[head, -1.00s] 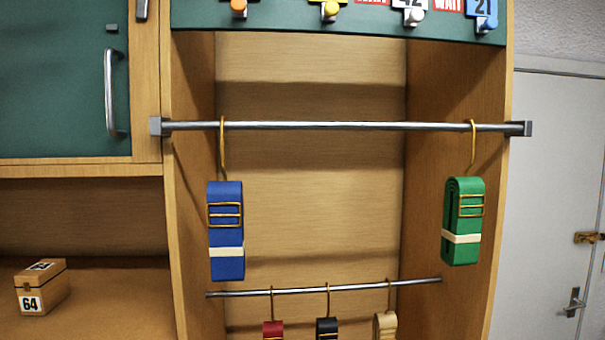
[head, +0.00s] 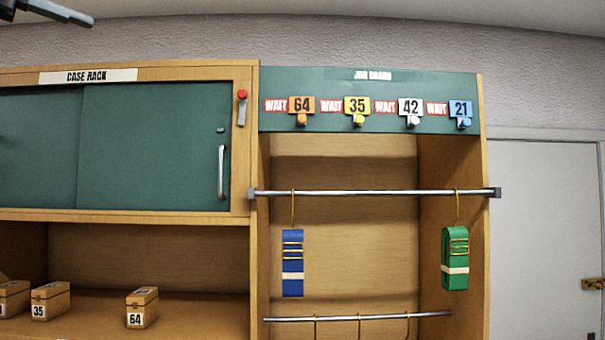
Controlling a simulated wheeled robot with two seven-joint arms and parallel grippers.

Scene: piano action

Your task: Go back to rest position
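Part of a dark grey gripper, which looks like my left gripper (head: 48,9), shows at the top left corner, high above the case rack (head: 150,75). It is cut off by the frame edge, so I cannot tell whether it is open or shut. It touches nothing that I can see. My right gripper is out of view. A blue strap (head: 293,270) and a green strap (head: 455,248) hang by hooks from the upper metal rail (head: 375,193), apart from any gripper.
The job board (head: 370,75) carries number tags 64, 35, 42 and 21, each beside a WAIT label. Wooden cases (head: 142,310) stand on the left shelf. A lower rail (head: 385,317) holds several hooks. A grey door (head: 545,230) is at the right.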

